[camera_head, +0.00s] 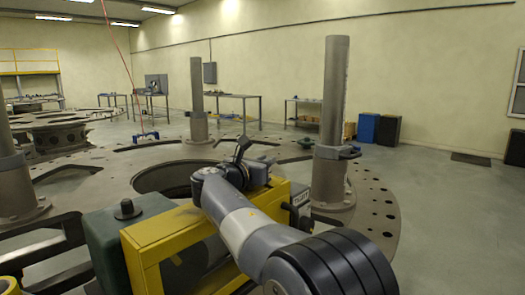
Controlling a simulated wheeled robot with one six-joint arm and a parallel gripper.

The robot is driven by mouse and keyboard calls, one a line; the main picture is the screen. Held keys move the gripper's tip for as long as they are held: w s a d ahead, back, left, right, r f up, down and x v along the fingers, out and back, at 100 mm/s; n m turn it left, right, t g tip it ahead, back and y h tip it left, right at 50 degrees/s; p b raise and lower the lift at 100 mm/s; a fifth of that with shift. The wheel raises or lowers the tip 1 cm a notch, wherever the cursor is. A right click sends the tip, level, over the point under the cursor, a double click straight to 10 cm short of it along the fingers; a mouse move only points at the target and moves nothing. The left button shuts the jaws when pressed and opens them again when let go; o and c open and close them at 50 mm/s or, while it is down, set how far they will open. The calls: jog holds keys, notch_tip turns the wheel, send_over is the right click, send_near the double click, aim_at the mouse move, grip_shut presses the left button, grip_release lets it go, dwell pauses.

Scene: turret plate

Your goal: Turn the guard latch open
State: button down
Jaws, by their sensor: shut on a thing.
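The yellow guarded machine (168,240) stands on the round plate in front of me, with a dark green end block (122,235) at its left. My arm reaches in from the lower right, across the top of the yellow housing. My gripper (256,167) is at the far side of the housing's top, small and partly hidden by my own wrist. It is shut on what appears to be the guard latch. The latch itself cannot be made out clearly behind my arm, nor can its angle.
Grey posts stand on the plate at the right (334,110), behind (198,95) and at the left (12,180). A round opening (165,178) lies behind the machine. Workbenches (235,97) line the back wall.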

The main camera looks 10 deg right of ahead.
jog(key=shift+s+r+m+g+h+p, duration=0.15)
jog(key=shift+m+g+h+p, duration=0.75)
jog(key=shift+p, duration=0.45)
jog(key=shift+d, duration=0.1)
jog(key=shift+g, duration=0.3)
jog(key=c, duration=1.4)
grip_release()
jog(key=shift+o, duration=0.2)
jog(key=v, duration=1)
jog(key=shift+s+a+f, duration=0.2)
jog(key=shift+a+f, duration=0.05)
jog(key=shift+a, duration=0.1)
